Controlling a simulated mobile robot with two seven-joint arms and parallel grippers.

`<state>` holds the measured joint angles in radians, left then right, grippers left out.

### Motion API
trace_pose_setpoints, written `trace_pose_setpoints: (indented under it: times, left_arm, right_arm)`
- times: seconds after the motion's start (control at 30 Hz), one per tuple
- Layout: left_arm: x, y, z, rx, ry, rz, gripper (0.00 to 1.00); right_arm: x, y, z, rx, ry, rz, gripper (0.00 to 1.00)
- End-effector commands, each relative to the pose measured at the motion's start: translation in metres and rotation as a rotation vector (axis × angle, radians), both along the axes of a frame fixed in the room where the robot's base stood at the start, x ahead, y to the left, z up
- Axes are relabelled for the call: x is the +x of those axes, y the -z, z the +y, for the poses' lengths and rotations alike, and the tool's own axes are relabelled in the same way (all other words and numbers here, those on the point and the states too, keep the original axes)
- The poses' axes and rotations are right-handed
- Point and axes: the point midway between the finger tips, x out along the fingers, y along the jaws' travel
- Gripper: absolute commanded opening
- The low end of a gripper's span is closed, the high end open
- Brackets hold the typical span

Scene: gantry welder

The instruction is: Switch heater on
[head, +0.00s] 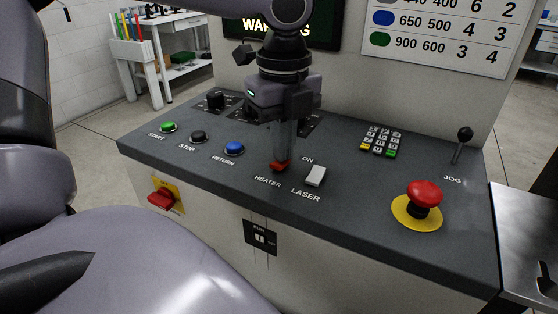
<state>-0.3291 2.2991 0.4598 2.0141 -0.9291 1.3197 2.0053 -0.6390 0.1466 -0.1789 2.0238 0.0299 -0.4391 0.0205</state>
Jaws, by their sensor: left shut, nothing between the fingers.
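The control panel (235,183) is a dark grey sloped top on a white cabinet. The heater switch (279,168) shows as a small red piece above the HEATER label. My left gripper (281,157) points down right over it, with its shut fingertips at or touching the switch. The gripper hides most of the switch, so its position and whether there is contact cannot be told. The white laser switch (316,175) stands just right of it, with ON printed above. My right gripper is not in view.
Green start (168,127), black stop (198,137) and blue return (234,148) buttons lie to the left. A keypad (382,142), a jog lever (462,145) and a red emergency button (424,194) are to the right. A red rotary switch (162,198) is on the front.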

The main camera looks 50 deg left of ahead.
Motion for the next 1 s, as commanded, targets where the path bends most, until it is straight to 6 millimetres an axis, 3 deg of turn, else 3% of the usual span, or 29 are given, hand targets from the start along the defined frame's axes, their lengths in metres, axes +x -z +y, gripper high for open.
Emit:
trace_pose_setpoints:
  times: [0.8, 1.0]
  left_arm:
    - [0.000, -0.063, 0.000, 0.002, 0.000, -0.001, 0.00]
    - [0.000, -0.071, 0.000, 0.001, 0.000, 0.000, 0.00]
  right_arm:
    - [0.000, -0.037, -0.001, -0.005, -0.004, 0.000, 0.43]
    - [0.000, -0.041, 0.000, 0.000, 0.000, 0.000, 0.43]
